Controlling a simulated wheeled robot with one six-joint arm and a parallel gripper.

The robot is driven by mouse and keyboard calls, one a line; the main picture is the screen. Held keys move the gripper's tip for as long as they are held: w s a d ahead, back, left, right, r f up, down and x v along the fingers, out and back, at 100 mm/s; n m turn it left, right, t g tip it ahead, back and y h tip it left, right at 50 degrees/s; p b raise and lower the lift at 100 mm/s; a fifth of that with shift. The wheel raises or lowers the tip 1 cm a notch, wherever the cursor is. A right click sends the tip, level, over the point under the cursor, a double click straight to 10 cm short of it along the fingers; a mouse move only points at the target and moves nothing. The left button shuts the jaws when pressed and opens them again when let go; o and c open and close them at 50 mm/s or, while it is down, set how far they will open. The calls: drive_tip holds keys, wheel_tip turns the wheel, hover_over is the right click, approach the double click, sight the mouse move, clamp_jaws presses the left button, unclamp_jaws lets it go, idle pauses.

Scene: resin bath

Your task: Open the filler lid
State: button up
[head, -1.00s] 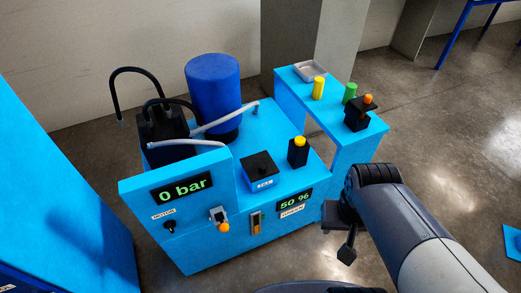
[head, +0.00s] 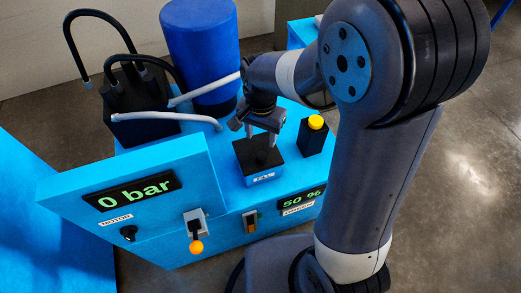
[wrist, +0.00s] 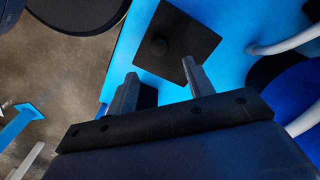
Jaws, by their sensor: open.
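Whether a finger touches the lid I cannot tell.
A black post with a yellow button (head: 316,122) stands close right of the lid. Grey hoses (head: 190,116) and a blue drum (head: 203,45) are behind. The panel reads 0 bar (head: 130,192); an orange-tipped lever (head: 196,246) hangs below. The second display reads 50 % (head: 300,197).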

sight(261, 155)
wheel_tip(261, 155, down, 10)
drive_tip(key=shift+r+b, duration=0.1)
drive_tip(key=shift+b, duration=0.75)
drive_tip(key=shift+d, duration=0.1)
clamp_jaws()
